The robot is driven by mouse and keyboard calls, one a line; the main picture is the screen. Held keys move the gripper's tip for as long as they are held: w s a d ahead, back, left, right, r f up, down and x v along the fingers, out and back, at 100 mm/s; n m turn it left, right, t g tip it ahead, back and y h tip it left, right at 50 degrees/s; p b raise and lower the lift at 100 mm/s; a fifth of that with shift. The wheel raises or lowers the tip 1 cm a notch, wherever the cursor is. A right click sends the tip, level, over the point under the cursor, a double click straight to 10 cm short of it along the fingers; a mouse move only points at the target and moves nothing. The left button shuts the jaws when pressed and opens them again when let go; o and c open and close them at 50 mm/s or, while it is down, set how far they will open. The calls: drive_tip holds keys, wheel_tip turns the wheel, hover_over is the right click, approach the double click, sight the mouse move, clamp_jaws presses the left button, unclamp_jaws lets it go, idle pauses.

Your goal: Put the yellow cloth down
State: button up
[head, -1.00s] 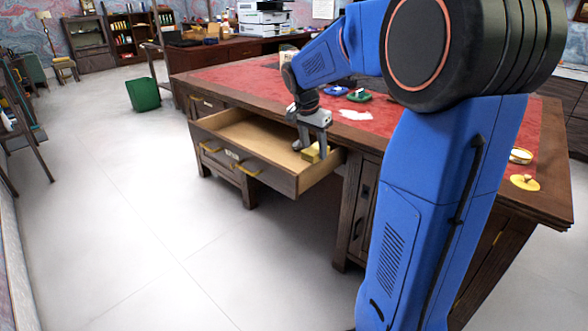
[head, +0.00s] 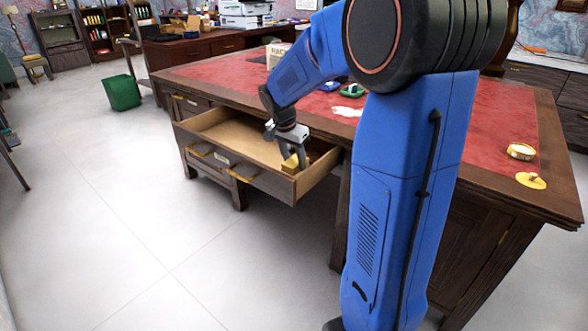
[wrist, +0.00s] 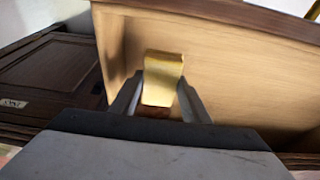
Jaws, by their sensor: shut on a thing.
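The yellow cloth (wrist: 163,75) looks like a small folded block. My gripper (wrist: 158,100) is shut on it, and the cloth sticks out past the fingertips in the wrist view. In the head view my gripper (head: 293,160) points down into the right end of the open desk drawer (head: 232,135), with the cloth (head: 290,164) at its fingertips, near the drawer's front panel. I cannot tell whether the cloth touches the drawer floor. The wooden drawer interior (wrist: 235,75) shows behind the cloth in the wrist view.
The desk (head: 220,78) has a red leather top. A round tin (head: 521,151) and a yellow disc (head: 531,180) lie at its right edge. A green bin (head: 122,92) stands on the floor at left. The left part of the drawer looks empty.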

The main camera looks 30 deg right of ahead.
sight(293, 162)
drive_tip(key=shift+f, duration=1.7)
drive_tip(key=shift+s+f, duration=0.1)
drive_tip(key=shift+f, duration=0.15)
drive_tip(key=o, duration=1)
drive_tip(key=shift+f, duration=0.1)
drive_tip(key=shift+s, duration=0.1)
